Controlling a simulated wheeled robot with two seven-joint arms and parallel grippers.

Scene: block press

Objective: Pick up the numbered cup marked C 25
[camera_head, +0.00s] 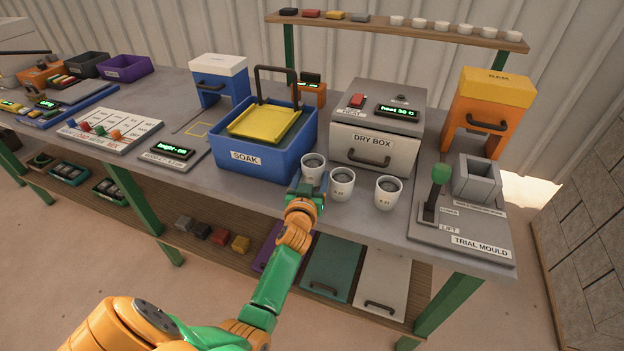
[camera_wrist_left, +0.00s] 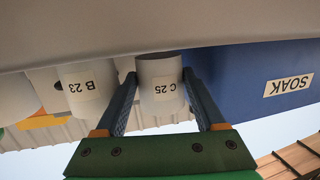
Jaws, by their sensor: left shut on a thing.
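The cup marked C 25 (camera_wrist_left: 162,88) is white and hangs upside down in the left wrist picture, its label facing my gripper. My left gripper (camera_wrist_left: 159,76) is shut on it, one finger on each side. In the head view the same cup (camera_head: 314,177) is upright at the table's front edge, before the blue SOAK tub, with my left gripper (camera_head: 306,192) at its near side. Whether its base touches the table I cannot tell. The cup marked B 23 (camera_wrist_left: 85,86) is beside it, also seen in the head view (camera_head: 341,188). My right gripper is not in view.
A third white cup (camera_head: 387,198) stands further right. The blue SOAK tub (camera_head: 247,158) is close on the left. The DRY BOX (camera_head: 374,142) is behind the cups. The TRIAL MOULD (camera_head: 471,222) with its green-knobbed lever is at the right end.

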